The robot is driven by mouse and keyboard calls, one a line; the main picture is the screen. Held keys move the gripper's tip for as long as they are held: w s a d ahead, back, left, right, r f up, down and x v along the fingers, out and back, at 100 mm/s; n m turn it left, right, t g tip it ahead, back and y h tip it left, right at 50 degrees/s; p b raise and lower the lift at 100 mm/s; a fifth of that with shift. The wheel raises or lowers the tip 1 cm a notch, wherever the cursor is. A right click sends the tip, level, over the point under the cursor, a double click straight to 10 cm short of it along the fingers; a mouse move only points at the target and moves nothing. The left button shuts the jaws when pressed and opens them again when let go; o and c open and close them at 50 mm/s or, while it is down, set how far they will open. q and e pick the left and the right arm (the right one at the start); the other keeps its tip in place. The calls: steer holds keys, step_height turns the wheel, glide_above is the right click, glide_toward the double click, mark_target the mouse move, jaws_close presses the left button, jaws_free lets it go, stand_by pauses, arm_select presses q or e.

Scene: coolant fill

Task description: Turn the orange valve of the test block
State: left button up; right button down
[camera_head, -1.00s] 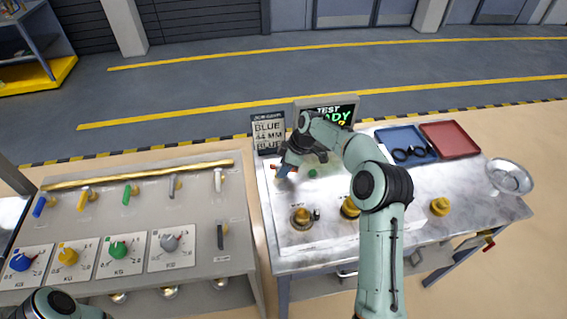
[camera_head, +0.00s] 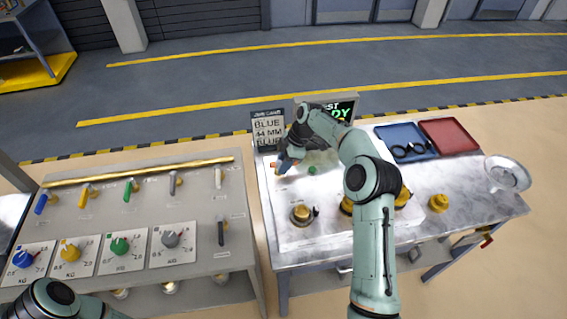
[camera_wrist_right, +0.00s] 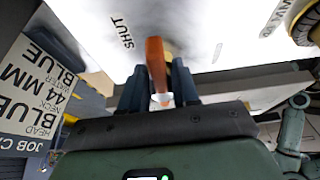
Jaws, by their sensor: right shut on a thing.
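The orange valve handle (camera_wrist_right: 156,62) shows in the right wrist view as a bar between the two fingers, in front of a brass-coloured fitting. The word SHUT is printed on the pale panel beside it. In the head view a small bit of the orange handle (camera_head: 275,164) shows at the far left of the test block's pale plate (camera_head: 285,236). My right gripper (camera_wrist_right: 158,95) is shut on the handle; in the head view the gripper (camera_head: 282,168) hides much of it. My left arm shows only at the lower left, its gripper out of frame.
A job card (camera_head: 268,130) and a test screen (camera_head: 340,108) stand behind the plate. Brass-coloured fittings (camera_head: 302,214) sit in front. Blue (camera_head: 390,135) and red (camera_head: 452,121) trays and a bowl (camera_head: 508,172) lie right. A grey valve bench (camera_head: 150,200) stands left.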

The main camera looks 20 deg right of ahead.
steer(key=shift+a+r, duration=0.1)
steer(key=c, duration=0.9)
jaws_free()
steer(key=v, duration=1.3)
steer(key=shift+w+r, duration=0.1)
steer(key=shift+r, duration=0.05)
